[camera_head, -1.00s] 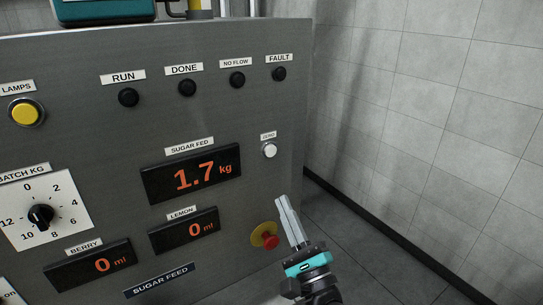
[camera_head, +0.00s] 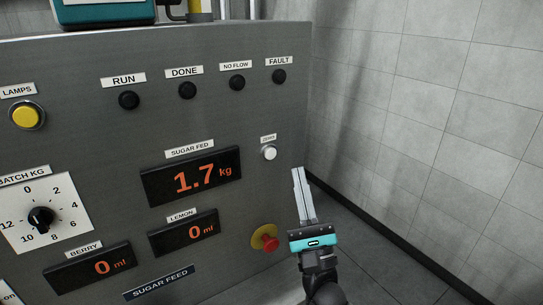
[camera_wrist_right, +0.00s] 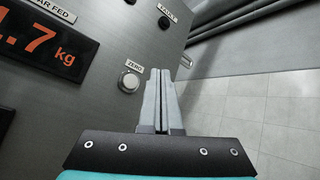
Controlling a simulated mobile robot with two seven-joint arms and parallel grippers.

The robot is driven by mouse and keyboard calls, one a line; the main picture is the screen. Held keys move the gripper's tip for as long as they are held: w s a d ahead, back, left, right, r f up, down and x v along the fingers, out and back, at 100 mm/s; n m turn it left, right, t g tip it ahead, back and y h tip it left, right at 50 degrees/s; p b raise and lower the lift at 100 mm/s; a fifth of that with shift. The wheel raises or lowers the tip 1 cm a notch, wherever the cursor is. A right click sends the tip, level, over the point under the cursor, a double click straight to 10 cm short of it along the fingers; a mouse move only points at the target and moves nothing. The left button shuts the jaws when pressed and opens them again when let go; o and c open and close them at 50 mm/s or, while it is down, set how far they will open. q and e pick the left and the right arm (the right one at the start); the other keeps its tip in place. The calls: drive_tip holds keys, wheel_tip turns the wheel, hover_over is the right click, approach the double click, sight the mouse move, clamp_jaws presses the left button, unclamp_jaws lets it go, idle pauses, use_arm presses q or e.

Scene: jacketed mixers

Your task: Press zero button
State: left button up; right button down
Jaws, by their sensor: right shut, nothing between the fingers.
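The white zero button (camera_head: 269,153) sits on the grey control panel (camera_head: 255,100) near its right edge, under a small ZERO label (camera_head: 268,139). It also shows in the right wrist view (camera_wrist_right: 129,82), just left of the fingertips. My right gripper (camera_head: 298,172) is shut and empty, its fingers pointing up, right of and slightly below the button in the head view. The fingers also show in the right wrist view (camera_wrist_right: 159,72), apart from the button in the picture; the depth gap to the panel is hard to tell. My left gripper is out of view.
A red emergency-type knob on yellow (camera_head: 269,243) sticks out below the button. The sugar display (camera_head: 190,177) reads 1.7 kg. A yellow lamps button (camera_head: 26,115) and a dial (camera_head: 41,217) are at left. Free space lies between panel and tiled wall (camera_head: 440,90).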

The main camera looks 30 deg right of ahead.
sight(274, 148)
drive_tip(key=w+b, duration=0.2)
drive_tip(key=w, duration=0.4)
drive_tip(key=shift+a, duration=0.25)
drive_tip(key=shift+w, duration=0.15)
idle(1.7)
drive_tip(key=shift+w+b, duration=0.35)
drive_tip(key=shift+b, duration=0.05)
drive_tip(key=shift+w+b, duration=0.35)
drive_tip(key=shift+w, duration=0.05)
idle(0.5)
drive_tip(key=shift+s, duration=0.85)
drive_tip(key=shift+p, duration=0.3)
